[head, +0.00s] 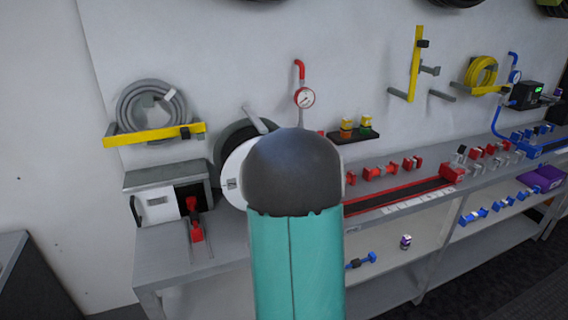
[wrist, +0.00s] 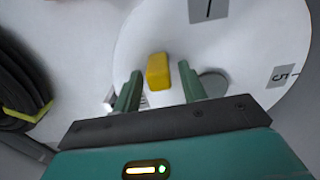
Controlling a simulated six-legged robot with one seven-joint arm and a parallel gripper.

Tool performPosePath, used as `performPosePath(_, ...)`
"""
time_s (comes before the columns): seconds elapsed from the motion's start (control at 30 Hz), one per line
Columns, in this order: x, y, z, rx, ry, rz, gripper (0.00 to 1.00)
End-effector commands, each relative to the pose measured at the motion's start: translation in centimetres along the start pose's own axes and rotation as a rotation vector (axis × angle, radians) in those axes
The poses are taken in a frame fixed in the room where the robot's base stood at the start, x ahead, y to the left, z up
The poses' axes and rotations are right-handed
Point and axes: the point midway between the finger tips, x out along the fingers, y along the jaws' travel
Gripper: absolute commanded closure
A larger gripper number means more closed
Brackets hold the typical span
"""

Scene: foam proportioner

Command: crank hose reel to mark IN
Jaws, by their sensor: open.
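The hose reel (head: 234,172) is a white disc in front of a dark drum, mounted at the wall above the bench. My teal and dark arm hides much of it in the head view, along with my gripper. A yellow block, seemingly the crank knob (wrist: 158,72), stands between the fingers of my open gripper (wrist: 160,74). Gaps show on both sides. I cannot read a mark IN.
A grey hose coil (head: 152,105) hangs on a yellow bracket to the left. A pressure gauge (head: 304,98) is on the wall behind. Red fittings (head: 365,174) line the bench at right. A black coil (wrist: 20,90) shows at left in the wrist view.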

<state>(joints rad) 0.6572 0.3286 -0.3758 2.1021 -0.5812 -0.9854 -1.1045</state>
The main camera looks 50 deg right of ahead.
Motion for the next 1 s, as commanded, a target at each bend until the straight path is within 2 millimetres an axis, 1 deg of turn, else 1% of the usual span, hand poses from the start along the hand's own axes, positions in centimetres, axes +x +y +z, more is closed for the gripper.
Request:
performPosePath(0.13,-0.8,0.0,0.0,0.0,-0.001,-0.001,0.58)
performPosePath(0.27,-2.7,0.0,0.0,0.001,-0.001,0.0,0.58)
performPosePath(0.6,-10.2,0.1,0.0,0.001,-0.002,0.001,0.58)
performPosePath(0.7,-11.9,0.1,0.1,0.0,-0.002,0.002,0.58)
performPosePath(0.83,-13.3,0.0,0.0,0.0,-0.001,0.001,0.58)
performPosePath(1.0,-13.8,0.0,0.0,-0.001,0.0,0.0,0.58)
